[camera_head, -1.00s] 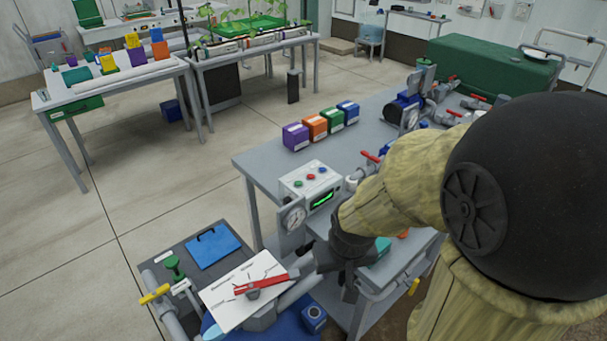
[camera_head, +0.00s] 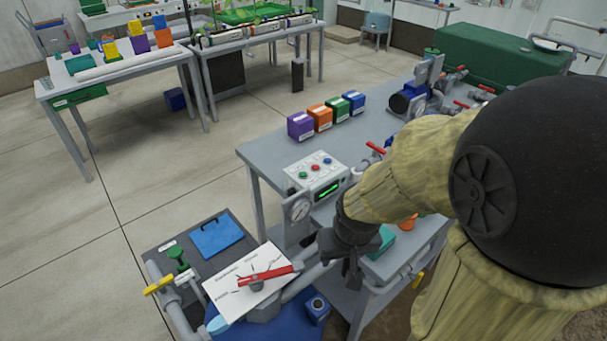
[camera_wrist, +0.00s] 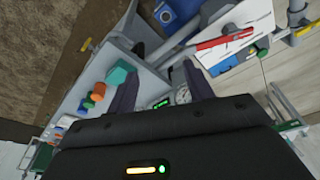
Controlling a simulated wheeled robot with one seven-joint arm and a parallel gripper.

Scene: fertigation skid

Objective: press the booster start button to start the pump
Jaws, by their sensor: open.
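A white control box (camera_head: 318,172) stands on the grey bench. Its top has a green button (camera_head: 303,174), a red button (camera_head: 316,167) and a blue button (camera_head: 327,160). Their labels are too small to read, so I cannot tell which is booster start. A lit green display (camera_head: 328,190) is on its front; it also shows in the wrist view (camera_wrist: 160,104) between my fingers. My gripper (camera_wrist: 160,88) is open and empty. In the head view my gripper (camera_head: 345,262) points down, in front of and below the box, apart from the buttons.
A round gauge (camera_head: 299,209) is beside the box. A red lever (camera_head: 265,276) lies over a white plate (camera_head: 245,290) at lower left. Purple, orange, green and blue boxes (camera_head: 327,115) line the bench. Red-handled valves and a pump (camera_head: 408,102) stand farther right.

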